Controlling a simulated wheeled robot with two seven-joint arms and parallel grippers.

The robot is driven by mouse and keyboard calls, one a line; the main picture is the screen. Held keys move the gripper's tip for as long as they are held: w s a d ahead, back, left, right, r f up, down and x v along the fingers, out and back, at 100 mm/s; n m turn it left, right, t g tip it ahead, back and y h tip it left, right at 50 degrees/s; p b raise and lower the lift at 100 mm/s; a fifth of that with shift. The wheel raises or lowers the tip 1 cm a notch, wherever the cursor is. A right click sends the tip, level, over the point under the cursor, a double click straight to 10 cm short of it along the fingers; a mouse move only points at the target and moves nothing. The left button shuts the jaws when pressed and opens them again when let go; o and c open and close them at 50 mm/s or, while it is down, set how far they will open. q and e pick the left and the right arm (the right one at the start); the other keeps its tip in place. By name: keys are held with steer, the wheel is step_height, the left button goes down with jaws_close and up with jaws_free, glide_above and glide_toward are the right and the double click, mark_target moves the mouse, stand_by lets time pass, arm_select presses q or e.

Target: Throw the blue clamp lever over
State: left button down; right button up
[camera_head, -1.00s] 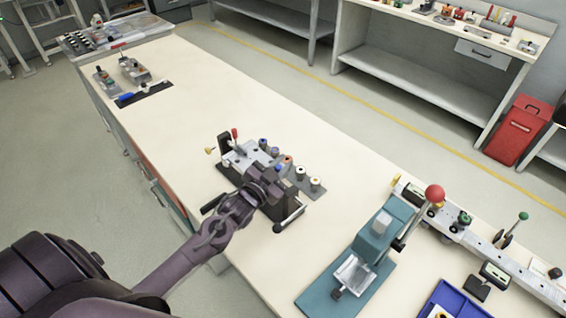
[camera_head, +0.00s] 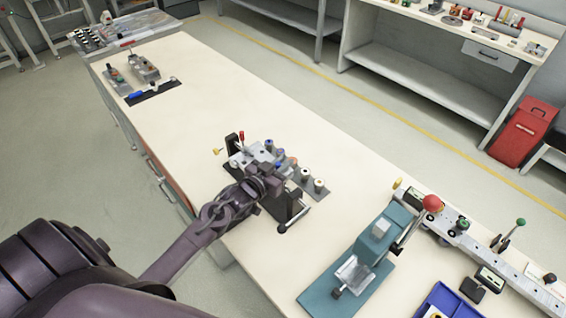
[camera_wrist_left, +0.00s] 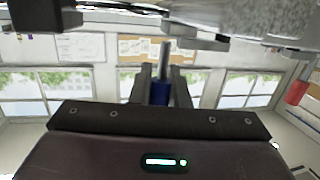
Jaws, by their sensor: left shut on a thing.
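My left gripper (camera_head: 273,180) is over the near side of a grey metal clamping fixture (camera_head: 236,160) at the table's near edge. In the left wrist view the blue clamp lever (camera_wrist_left: 160,93) stands between the two fingers, a blue grip with a grey metal rod above it. The left gripper (camera_wrist_left: 161,88) is shut on that blue grip. In the head view my gripper and wrist hide the lever. My right gripper is not in view.
A red-knobbed lever (camera_head: 242,136) stands on the fixture, with white-topped spools on a plate (camera_head: 320,194) beside it. A teal press (camera_head: 352,262) with a red ball handle is to the right. A blue-handled tool (camera_head: 137,95) lies at the far left. The table between is clear.

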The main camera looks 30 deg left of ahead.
arm_select(q)
steer(key=c, duration=1.4)
jaws_free()
steer(key=s, duration=0.2)
steer(key=s+b, duration=0.1)
steer(key=s, duration=0.2)
steer(key=s+a+r+b, duration=0.1)
steer(key=s, duration=0.1)
steer(key=shift+s+a, duration=0.1)
steer(key=shift+s, duration=0.25)
